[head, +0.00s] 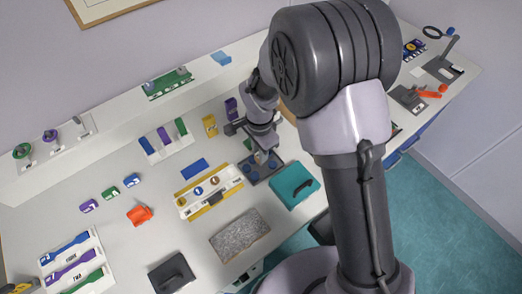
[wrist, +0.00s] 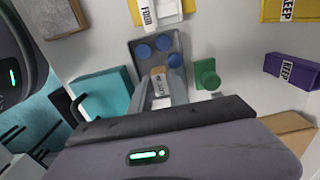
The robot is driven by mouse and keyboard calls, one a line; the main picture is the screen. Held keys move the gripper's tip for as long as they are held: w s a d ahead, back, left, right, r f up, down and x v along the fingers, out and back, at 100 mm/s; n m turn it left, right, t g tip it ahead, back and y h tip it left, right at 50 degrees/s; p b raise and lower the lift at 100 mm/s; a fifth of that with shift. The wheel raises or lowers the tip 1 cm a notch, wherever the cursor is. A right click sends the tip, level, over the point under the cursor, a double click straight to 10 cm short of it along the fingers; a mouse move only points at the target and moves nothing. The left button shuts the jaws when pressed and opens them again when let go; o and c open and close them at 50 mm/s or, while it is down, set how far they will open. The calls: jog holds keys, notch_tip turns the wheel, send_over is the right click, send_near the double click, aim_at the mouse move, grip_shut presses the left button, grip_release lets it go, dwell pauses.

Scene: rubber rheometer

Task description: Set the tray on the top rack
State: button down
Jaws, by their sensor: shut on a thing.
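A dark grey tray (head: 268,174) with several blue round pieces lies on the bench right of centre in the head view. In the wrist view the tray (wrist: 138,45) is just beyond my fingertips. My gripper (head: 261,157) is over the tray. In the wrist view my gripper (wrist: 159,88) is shut on a tan block with a white label (wrist: 158,82) at the tray's near end. I cannot tell whether this block is part of the tray. My gripper and arm hide part of the tray. A long raised shelf (head: 118,108) runs along the back wall; which rack is the top one is unclear.
A teal case (head: 292,184) lies close to the right of the tray. A yellow-edged white holder (head: 208,191) is at its left. A green knob-like piece (wrist: 207,75) and purple block (wrist: 292,72) stand nearby. Open bench lies at the left (head: 150,235).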

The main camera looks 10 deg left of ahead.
jog(key=shift+f, duration=0.1)
jog(key=c, duration=1.3)
grip_release()
jog(key=shift+w, duration=0.1)
jog(key=shift+o, duration=0.2)
